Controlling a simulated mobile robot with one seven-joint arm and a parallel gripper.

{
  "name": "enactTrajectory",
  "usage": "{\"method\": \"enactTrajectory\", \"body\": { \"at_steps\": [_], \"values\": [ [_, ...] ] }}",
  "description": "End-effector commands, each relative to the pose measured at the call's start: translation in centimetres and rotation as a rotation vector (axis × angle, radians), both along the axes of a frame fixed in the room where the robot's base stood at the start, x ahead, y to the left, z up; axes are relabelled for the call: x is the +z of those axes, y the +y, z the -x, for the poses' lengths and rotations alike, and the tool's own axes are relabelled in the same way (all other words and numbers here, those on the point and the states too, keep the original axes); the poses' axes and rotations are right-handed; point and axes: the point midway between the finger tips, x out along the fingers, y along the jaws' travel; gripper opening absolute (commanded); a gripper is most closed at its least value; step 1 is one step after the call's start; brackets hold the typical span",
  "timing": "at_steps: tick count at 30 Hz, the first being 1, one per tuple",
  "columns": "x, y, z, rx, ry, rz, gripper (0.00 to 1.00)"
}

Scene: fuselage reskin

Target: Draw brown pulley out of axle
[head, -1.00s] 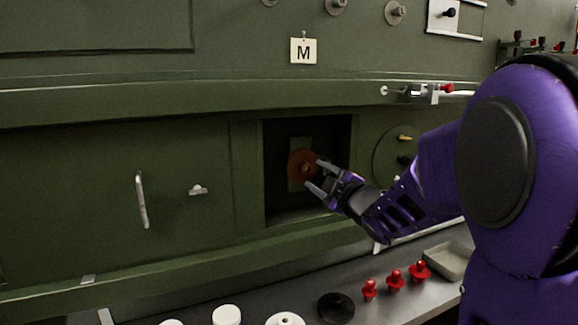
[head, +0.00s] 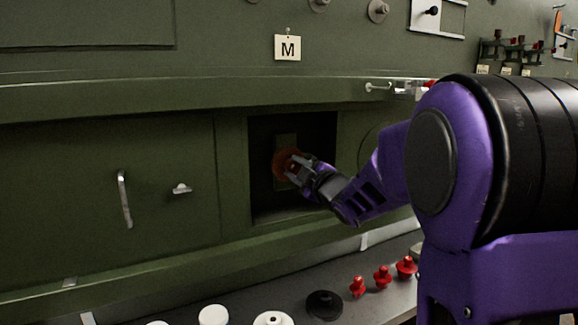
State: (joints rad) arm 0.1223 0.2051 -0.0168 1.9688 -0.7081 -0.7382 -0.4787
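The brown pulley (head: 281,164) is a reddish-brown disc inside a dark square recess in the green panel. It sits in front of a lighter green upright plate (head: 285,142) at the back of the recess. My gripper (head: 294,168) reaches into the recess from the right, with its fingertips at the pulley's right side and overlapping it. The fingers look close around the pulley's edge, but I cannot tell whether they grip it. The axle is hidden behind the pulley and the fingers.
The recess frame (head: 232,170) surrounds my gripper closely. A handle (head: 125,200) and a small latch (head: 181,188) stick out at left. Below, a grey shelf holds red knobbed parts (head: 382,276), a black disc (head: 324,304) and white round parts (head: 213,315).

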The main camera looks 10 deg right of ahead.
Motion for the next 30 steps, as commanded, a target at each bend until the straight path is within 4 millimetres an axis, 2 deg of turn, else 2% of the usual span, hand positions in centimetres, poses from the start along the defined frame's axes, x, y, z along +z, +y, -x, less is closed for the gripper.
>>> {"method": "enactTrajectory", "body": {
  "at_steps": [1, 2, 30],
  "values": [
    [0.0, 0.0, 0.0, 0.000, 0.000, 0.000, 0.05],
    [0.0, 0.0, 0.0, 0.000, 0.000, 0.000, 0.00],
    [0.0, -0.6, 1.7, -0.001, -0.001, 0.000, 0.00]
  ]
}}
